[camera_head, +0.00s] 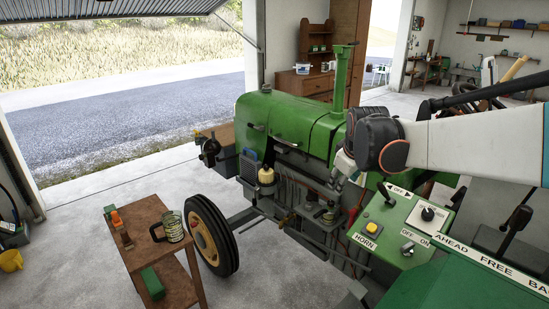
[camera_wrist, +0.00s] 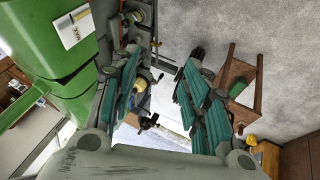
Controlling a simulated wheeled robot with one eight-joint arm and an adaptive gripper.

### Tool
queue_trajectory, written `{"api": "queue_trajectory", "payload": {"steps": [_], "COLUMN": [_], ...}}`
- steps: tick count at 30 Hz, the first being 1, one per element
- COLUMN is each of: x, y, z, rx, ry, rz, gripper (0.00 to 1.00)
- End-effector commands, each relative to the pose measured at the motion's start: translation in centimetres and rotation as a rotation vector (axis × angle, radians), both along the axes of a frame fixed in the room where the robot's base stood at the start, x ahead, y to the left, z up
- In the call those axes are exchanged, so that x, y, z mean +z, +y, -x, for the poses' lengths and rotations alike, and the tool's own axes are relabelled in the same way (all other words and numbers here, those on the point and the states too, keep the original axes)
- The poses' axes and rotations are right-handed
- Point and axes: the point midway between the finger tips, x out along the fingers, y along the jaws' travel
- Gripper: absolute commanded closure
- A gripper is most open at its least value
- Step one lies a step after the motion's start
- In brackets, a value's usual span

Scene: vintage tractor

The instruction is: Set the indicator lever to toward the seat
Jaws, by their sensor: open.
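The lever cannot be made out there.
The panel also carries a black rotary knob (camera_head: 428,213), a yellow horn button (camera_head: 373,227) and an OFF/ON toggle (camera_head: 407,248). Another black lever (camera_head: 517,221) stands at right. The green tractor hood (camera_head: 290,120) lies beyond. A wooden table (camera_head: 143,215) stands at left on open floor.

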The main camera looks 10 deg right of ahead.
Motion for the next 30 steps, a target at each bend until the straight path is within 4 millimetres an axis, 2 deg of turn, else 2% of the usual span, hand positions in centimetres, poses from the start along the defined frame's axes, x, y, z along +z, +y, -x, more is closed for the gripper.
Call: {"api": "queue_trajectory", "payload": {"steps": [1, 6, 12, 15, 21, 26, 30], "x": [0.9, 0.8, -0.1, -0.7, -1.7, -2.6, -4.2], "y": [-1.8, -7.0, -13.0, -15.3, -17.9, -18.4, -18.9], "z": [-1.2, -3.7, -5.7, -6.2, -6.5, -6.8, -7.3], "rx": [0.016, 0.092, 0.178, 0.215, 0.255, 0.264, 0.262], "ry": [0.019, 0.096, 0.188, 0.228, 0.271, 0.279, 0.278], "rz": [0.027, 0.122, 0.212, 0.245, 0.277, 0.283, 0.281], "gripper": [0.58, 0.58, 0.58, 0.58, 0.58, 0.58, 0.58]}}
